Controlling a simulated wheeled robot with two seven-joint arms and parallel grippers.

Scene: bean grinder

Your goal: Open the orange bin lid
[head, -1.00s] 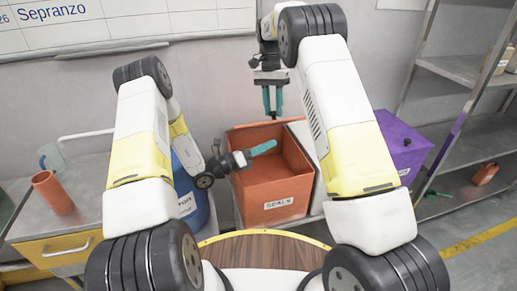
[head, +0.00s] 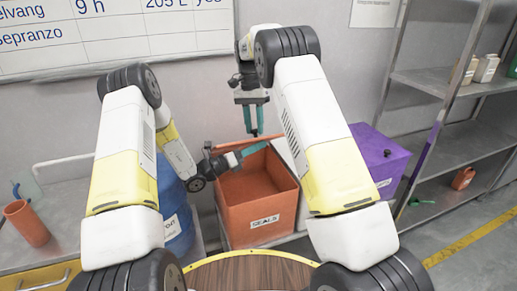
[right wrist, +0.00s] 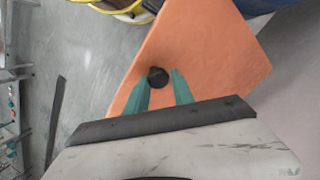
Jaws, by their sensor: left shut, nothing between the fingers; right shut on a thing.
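The orange bin (head: 262,222), labelled "SEALS", stands in the middle of the head view with its inside visible from above. The orange lid (right wrist: 205,45) with a black knob (right wrist: 158,77) fills much of the right wrist view. My right gripper (head: 254,132) points down at the bin's back edge. In the right wrist view its teal fingers (right wrist: 160,88) are shut on the knob. My left gripper (head: 246,153) reaches in from the left over the bin's back part. Its fingers are shut and empty.
A blue drum (head: 173,200) stands left of the bin, and a purple bin (head: 385,155) stands to its right. An orange cup (head: 27,224) is on the counter at left. Metal shelves (head: 450,85) fill the right side.

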